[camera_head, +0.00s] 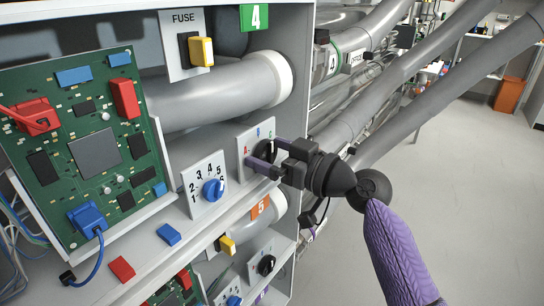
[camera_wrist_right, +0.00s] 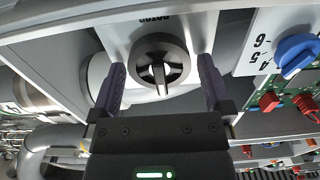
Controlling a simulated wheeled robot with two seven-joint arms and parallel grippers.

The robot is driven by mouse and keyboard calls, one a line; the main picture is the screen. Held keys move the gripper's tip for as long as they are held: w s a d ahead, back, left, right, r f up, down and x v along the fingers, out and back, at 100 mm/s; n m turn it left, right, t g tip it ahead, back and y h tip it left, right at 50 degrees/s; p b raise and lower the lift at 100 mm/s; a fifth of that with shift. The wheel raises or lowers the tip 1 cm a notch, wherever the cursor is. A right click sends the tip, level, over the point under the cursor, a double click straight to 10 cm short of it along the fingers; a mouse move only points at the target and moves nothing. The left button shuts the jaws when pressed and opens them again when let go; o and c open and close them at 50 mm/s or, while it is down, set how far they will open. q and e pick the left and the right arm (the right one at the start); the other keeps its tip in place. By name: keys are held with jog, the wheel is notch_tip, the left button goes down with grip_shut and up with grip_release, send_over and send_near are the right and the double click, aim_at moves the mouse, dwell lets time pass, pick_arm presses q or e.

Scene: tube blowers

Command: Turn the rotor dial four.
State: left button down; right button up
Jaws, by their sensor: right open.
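The black rotor dial (camera_head: 265,150) sits on a white plate lettered A, B, C, on the shelf unit below the green 4 sign. It also shows in the right wrist view, as a round black knob (camera_wrist_right: 160,62) with a white pointer toward the bottom of the picture and the word ROTOR behind it. My right gripper (camera_head: 264,154) is open at the dial. In the wrist view its two purple fingers (camera_wrist_right: 162,70) stand on either side of the knob, with a small gap on each side. My left gripper is not in view.
A blue dial (camera_head: 213,190) on a numbered plate is left of the rotor dial. A fuse switch (camera_head: 200,51) with a yellow handle is above. A green circuit board (camera_head: 85,140) stands at the left. A lower bay has an orange 5 sign (camera_head: 260,207). Floor is free at right.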

jog(key=c, duration=1.1)
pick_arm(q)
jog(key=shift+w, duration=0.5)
